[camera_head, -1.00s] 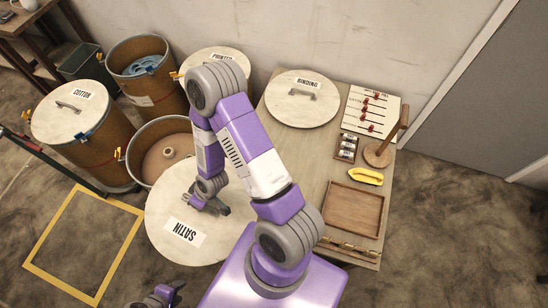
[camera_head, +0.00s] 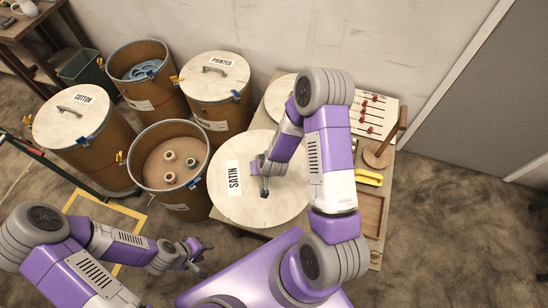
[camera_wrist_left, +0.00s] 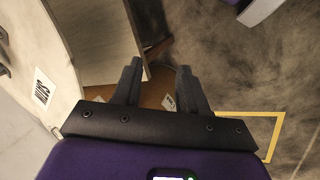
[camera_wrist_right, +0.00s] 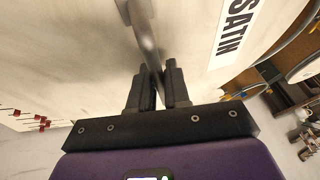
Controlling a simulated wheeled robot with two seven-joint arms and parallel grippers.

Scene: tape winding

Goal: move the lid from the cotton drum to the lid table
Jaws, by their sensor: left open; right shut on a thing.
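The cotton lid (camera_head: 62,122), a pale disc with a bar handle and a COTTON label, sits on the cotton drum (camera_head: 105,155) at the left of the head view. My right gripper (camera_head: 264,180) is shut on the handle of the SATIN lid (camera_head: 262,203); the handle (camera_wrist_right: 148,45) shows between its fingers in the right wrist view. This lid overlaps the lid table (camera_head: 268,108) in the head view; whether it touches the table is hidden. My left gripper (camera_head: 203,258) is open and empty at the lower left, apart from the cotton drum.
An open drum (camera_head: 203,150) with 3 spools stands beside the SATIN lid. The table carries a peg board (camera_head: 390,108), a wooden stand (camera_head: 378,155) and a yellow item (camera_head: 370,177).

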